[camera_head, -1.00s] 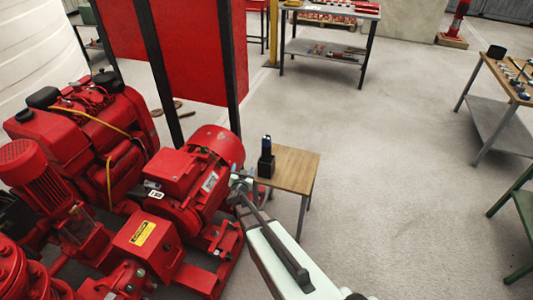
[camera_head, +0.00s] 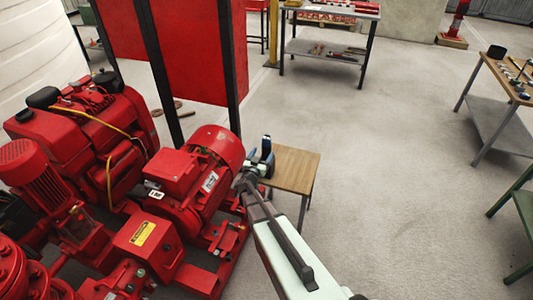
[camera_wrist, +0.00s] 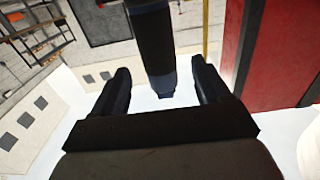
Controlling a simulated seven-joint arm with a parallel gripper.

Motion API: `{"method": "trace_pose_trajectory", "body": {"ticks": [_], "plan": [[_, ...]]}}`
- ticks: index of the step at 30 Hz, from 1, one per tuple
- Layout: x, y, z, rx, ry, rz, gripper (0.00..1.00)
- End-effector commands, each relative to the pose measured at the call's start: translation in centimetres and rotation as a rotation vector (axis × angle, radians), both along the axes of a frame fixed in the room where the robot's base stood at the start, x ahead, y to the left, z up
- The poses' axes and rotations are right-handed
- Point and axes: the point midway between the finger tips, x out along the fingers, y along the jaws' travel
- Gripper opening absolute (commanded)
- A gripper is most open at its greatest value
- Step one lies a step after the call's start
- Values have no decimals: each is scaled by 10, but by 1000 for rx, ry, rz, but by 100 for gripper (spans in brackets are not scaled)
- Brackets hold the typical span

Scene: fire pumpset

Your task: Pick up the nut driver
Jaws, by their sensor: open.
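The nut driver, with a dark blue handle (camera_head: 266,145), stands upright at the left end of a small wooden-topped table (camera_head: 298,168). In the wrist view, a dark handle (camera_wrist: 152,45), apparently the nut driver's, comes down from the top between the two fingers. My gripper (camera_wrist: 162,82) is open, with one finger on each side of the handle and visible gaps to both. In the head view my gripper (camera_head: 257,163) overlaps the nut driver and hides its lower part and most of the black holder below it.
A red pump motor (camera_head: 195,180) stands close to the left of my gripper. A tall red panel with dark posts (camera_head: 190,50) rises behind. A workbench (camera_head: 325,45) is at the back and another table (camera_head: 510,80) at the right. The floor between is clear.

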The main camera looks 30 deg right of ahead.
Motion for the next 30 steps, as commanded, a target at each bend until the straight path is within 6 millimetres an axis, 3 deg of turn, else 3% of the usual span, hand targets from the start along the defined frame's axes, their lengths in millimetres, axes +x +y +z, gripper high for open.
{"method": "trace_pose_trajectory", "body": {"ticks": [3, 11, 21, 30], "plan": [[14, -13, 0, 0, -1, -1, 75], [22, -22, 0, 1, -1, 0, 75], [51, -52, -1, 0, -1, 0, 75], [52, -54, 0, 1, -1, 1, 73]]}}
